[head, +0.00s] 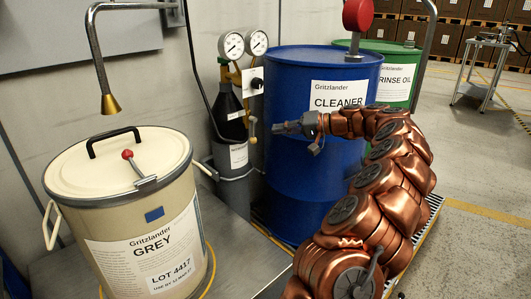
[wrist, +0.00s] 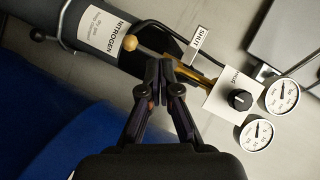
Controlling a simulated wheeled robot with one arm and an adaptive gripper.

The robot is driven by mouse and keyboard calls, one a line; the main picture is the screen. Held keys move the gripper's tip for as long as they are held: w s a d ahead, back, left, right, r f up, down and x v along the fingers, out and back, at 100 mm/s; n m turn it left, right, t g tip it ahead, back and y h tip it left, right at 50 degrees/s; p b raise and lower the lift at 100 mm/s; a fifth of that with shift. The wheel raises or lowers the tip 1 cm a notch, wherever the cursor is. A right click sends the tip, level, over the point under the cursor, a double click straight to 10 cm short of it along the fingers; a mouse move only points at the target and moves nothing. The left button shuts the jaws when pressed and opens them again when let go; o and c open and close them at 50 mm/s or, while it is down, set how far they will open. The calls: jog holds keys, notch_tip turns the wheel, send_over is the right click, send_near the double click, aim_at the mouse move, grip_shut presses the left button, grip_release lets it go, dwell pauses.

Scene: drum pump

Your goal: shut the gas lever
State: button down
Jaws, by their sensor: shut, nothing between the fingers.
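The gas lever (head: 253,127) is a thin brass bar with a ball at its end, hanging down beside the nitrogen cylinder (head: 229,116). In the wrist view its tan ball (wrist: 130,43) lies over the cylinder's label. Its bar (wrist: 190,74) runs right towards the white knob panel. A white tag reading SHUT (wrist: 199,40) sits to one side of the bar. My gripper (head: 279,128) is just right of the lever in the head view. In the wrist view my fingertips (wrist: 159,69) are together and empty, hiding part of the bar. I cannot tell whether they touch it.
Two gauges (head: 244,44) and a black knob (wrist: 240,100) sit above the lever. The blue CLEANER drum (head: 310,85) stands right behind my gripper. The cream GREY drum (head: 150,235) stands at the front left, under a brass-tipped spout (head: 110,103).

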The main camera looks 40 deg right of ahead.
aim_at(253, 132)
jog(key=shift+m+t+h, duration=0.4)
jog(key=shift+h, duration=0.1)
jog(key=d+f, duration=0.2)
jog(key=d, duration=0.1)
jog(key=s+d, duration=0.1)
jog(key=shift+d+f+b, duration=0.4)
jog(key=b+x, duration=0.3)
jog(key=x, duration=0.7)
jog(key=shift+b, duration=0.3)
